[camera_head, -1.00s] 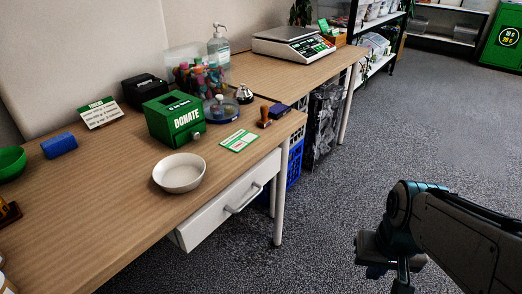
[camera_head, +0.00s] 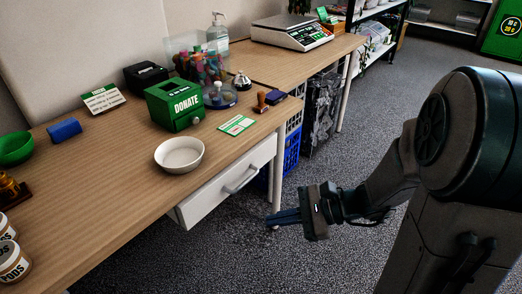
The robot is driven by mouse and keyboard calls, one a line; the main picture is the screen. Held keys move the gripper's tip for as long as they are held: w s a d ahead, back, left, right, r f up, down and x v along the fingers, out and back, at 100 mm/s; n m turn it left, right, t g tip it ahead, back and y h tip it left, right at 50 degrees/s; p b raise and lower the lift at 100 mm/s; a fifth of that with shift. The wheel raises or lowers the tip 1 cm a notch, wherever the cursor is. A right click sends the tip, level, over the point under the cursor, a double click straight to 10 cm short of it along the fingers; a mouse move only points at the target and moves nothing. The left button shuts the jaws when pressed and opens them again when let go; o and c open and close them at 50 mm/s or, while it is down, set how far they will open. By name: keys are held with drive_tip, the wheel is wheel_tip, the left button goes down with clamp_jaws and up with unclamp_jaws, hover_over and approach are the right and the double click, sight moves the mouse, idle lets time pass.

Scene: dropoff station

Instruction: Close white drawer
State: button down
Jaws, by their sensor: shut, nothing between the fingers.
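The white drawer (camera_head: 226,198) is under the wooden table's front edge. Its front stands forward of the edge, so it is at least partly open; a grey bar handle (camera_head: 241,180) is on it. My gripper (camera_head: 270,218) is to the right of the drawer front, near the table leg in the picture. Its dark fingers point left toward the drawer, are shut and hold nothing. A gap shows between the fingertips and the drawer front.
On the wooden table (camera_head: 110,180) are a white bowl (camera_head: 180,154) above the drawer, a green donation box (camera_head: 174,104), a marker holder (camera_head: 206,72) and a bell (camera_head: 242,80). A blue crate (camera_head: 291,150) stands below.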

drive_tip(key=w+d+m+t+y, duration=0.2)
drive_tip(key=w+m+t, duration=0.3)
drive_tip(key=w+m, duration=0.1)
drive_tip(key=m+t+h, duration=0.1)
drive_tip(key=m+t, duration=0.4)
approach(253, 154)
drive_tip(key=b+x, duration=0.3)
drive_tip(key=x, duration=0.3)
drive_tip(key=shift+w+a+r, duration=0.1)
drive_tip(key=shift+a, duration=0.35)
drive_tip(key=shift+w, duration=0.15)
